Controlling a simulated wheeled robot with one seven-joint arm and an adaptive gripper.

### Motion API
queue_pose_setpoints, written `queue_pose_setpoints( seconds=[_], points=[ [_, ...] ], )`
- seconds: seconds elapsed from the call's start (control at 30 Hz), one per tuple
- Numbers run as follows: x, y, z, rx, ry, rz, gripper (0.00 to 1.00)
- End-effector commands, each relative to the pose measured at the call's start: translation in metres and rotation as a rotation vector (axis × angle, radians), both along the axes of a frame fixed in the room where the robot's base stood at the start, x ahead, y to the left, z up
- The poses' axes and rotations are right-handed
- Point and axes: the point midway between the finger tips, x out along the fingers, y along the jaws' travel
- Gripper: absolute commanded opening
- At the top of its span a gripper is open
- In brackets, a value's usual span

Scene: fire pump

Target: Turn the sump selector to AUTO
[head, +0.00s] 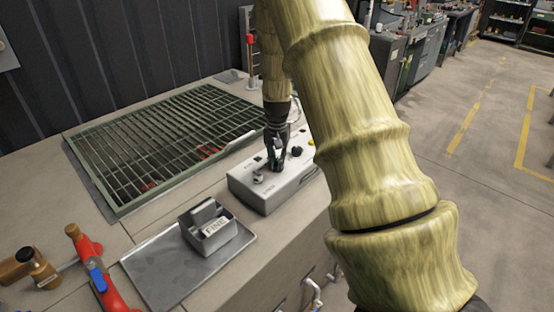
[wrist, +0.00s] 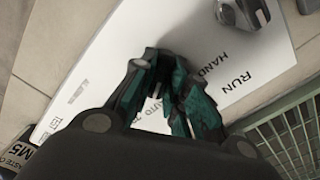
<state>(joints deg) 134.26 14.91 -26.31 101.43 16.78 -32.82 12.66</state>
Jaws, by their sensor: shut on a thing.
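The pale control box (head: 268,192) sits on the bench, and its white face (wrist: 110,65) fills the middle of the wrist view. My gripper (head: 277,166) points down onto the top of this box. In the wrist view its dark and teal fingers (wrist: 166,65) are drawn together at the printed words HAND and AUTO. They are shut on the sump selector, which is mostly hidden between them. I cannot tell which way the selector points. A grey knob (wrist: 238,14) stands apart from the fingers, near the word RUN.
A green metal grating (head: 165,140) lies left of the box. A grey tray (head: 160,272) holds a small labelled bin (head: 208,230). A red-handled tool (head: 95,272) and a brass fitting (head: 30,268) lie at the lower left. Open floor (head: 490,220) is at the right.

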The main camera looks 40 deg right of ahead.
Motion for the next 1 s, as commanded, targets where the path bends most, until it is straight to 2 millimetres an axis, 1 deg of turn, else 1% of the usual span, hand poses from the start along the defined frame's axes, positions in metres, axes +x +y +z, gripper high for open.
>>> queue_pose_setpoints(
  seconds=[0.03,0.4,0.43,0.53,0.87,1.0],
  points=[
    [0.002,-0.002,0.002,-0.004,-0.005,-0.005,0.0],
    [0.002,-0.002,0.002,-0.005,-0.006,-0.008,0.0],
    [0.002,-0.002,0.002,-0.005,-0.006,-0.008,0.2],
    [0.002,-0.002,0.002,-0.004,-0.005,-0.008,0.38],
    [0.001,-0.001,0.002,-0.002,-0.003,-0.007,0.38],
    [0.001,-0.001,0.011,-0.002,-0.004,-0.006,0.38]
  ],
)
